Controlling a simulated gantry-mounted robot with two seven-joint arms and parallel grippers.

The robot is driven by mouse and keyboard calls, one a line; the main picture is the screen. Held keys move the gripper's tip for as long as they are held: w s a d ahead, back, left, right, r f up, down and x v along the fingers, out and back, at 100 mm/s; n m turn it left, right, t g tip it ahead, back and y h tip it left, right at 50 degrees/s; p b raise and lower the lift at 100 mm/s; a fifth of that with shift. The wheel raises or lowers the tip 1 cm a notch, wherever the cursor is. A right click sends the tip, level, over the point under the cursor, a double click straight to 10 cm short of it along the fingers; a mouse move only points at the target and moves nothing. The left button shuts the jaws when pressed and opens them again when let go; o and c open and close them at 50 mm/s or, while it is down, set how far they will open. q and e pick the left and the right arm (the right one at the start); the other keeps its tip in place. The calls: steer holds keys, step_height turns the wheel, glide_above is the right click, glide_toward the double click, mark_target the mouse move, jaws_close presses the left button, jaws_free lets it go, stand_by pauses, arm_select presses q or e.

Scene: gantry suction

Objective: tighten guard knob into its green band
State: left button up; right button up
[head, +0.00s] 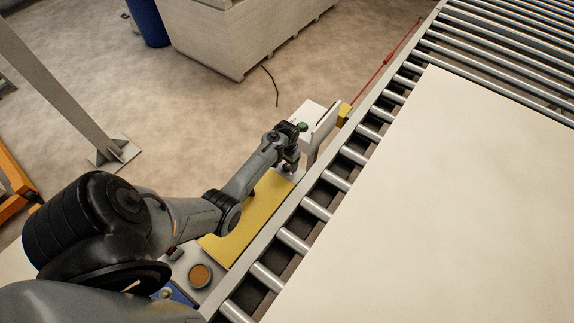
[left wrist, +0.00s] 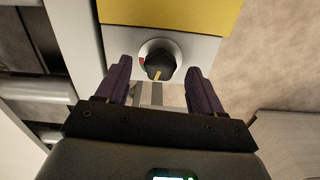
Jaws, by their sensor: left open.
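The guard knob (left wrist: 160,66) is black with a pale yellow pointer line, seen in the left wrist view. The line points down in that picture. The knob sits on a round pale dial plate (left wrist: 147,47) on a grey panel. A red patch shows at the dial's left edge; I cannot make out a green band. My left gripper (left wrist: 161,76) is open, with one dark purple finger on each side of the knob and a gap to it. In the head view my left gripper (head: 289,168) is at the far end of the yellow panel, and the knob is hidden there.
A yellow panel (head: 246,222) runs beside the roller conveyor (head: 317,208). A large pale board (head: 460,200) lies on the rollers. A white housing (head: 313,112) stands just beyond my gripper. A round brown-topped part (head: 200,276) is near my forearm.

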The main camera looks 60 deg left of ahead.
arm_select(q)
steer(key=shift+f, duration=0.55)
steer(key=shift+c, duration=0.4)
steer(key=c, duration=1)
steer(key=m+p, duration=0.3)
steer(key=shift+s+r, duration=0.1)
steer(key=shift+r, duration=0.2)
steer(key=shift+f+m+p, duration=0.1)
steer(key=shift+m+p, duration=0.2)
steer(key=shift+m, duration=0.3)
steer(key=shift+f+m, duration=0.15)
steer(key=shift+m, duration=0.35)
steer(key=o, duration=1.1)
